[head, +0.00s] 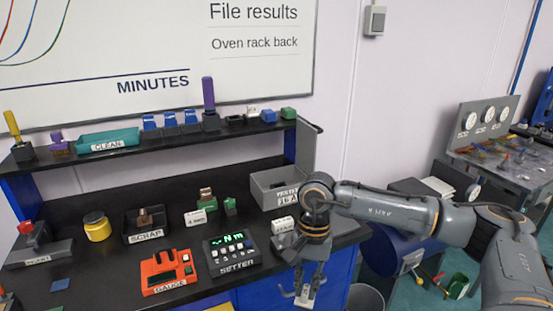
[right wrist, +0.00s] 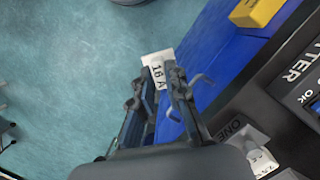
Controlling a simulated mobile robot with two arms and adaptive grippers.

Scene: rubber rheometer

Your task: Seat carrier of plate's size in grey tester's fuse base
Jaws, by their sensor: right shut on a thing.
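My right gripper (head: 306,291) points down in front of the bench's front edge, by the blue cabinet. It is shut on a white carrier (right wrist: 158,68), marked "16 A" in the right wrist view; its lower part also shows in the head view (head: 303,299). The grey tester (head: 268,189) stands at the bench's back right, behind my right wrist. It has a white plate (head: 287,194) on its front; the plate's lettering is too small to read surely. The tester's fuse base is not clear to see. My left gripper is not in view.
A dark box with a white block (head: 284,226) stands near my right wrist. The black setter (head: 231,252), orange gauge (head: 168,271), scrap tray (head: 144,239) and yellow jar (head: 97,228) stand leftward. A shelf (head: 130,160) runs above.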

